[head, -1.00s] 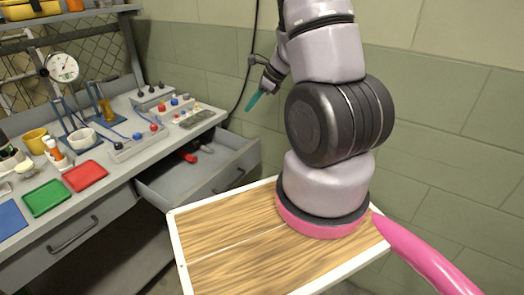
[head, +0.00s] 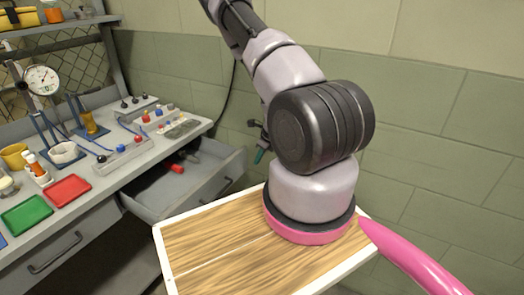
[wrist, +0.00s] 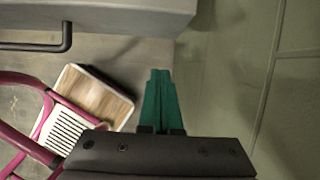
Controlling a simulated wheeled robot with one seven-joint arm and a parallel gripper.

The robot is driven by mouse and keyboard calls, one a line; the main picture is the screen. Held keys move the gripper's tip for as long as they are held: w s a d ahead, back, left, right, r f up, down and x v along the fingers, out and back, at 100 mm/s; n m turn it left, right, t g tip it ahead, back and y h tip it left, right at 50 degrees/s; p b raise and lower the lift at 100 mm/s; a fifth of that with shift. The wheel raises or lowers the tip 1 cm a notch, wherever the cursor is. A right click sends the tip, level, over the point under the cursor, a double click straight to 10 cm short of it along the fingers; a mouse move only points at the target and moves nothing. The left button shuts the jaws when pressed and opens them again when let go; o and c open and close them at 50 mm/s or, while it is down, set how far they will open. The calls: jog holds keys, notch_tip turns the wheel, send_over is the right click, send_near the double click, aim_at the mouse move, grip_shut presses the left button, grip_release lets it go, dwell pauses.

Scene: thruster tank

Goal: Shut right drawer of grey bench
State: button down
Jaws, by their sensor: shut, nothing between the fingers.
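The grey bench (head: 95,190) stands on the left in the head view. Its right drawer (head: 215,190) is pulled open, and the front with a dark bar handle faces my base. A red-handled tool (head: 174,168) and a dark item lie in it. My gripper (head: 260,156) is low, just right of the drawer's far front corner, with teal fingers partly hidden by my arm. In the wrist view the teal fingers (wrist: 160,74) are together and empty. A grey drawer face (wrist: 110,18) with a dark handle (wrist: 45,46) spans the top left, apart from the fingertips.
A green tiled wall (head: 430,125) runs close behind and right of my arm. The benchtop holds a red tray (head: 68,190), a green tray (head: 27,214), a yellow mug (head: 14,157) and several small parts. Floor shows below the drawer.

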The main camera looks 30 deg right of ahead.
jog(key=w+a, duration=0.1)
jog(key=w, duration=0.1)
jog(key=w+a+f, duration=0.1)
jog(key=w, duration=0.1)
jog(key=shift+a+f, duration=0.15)
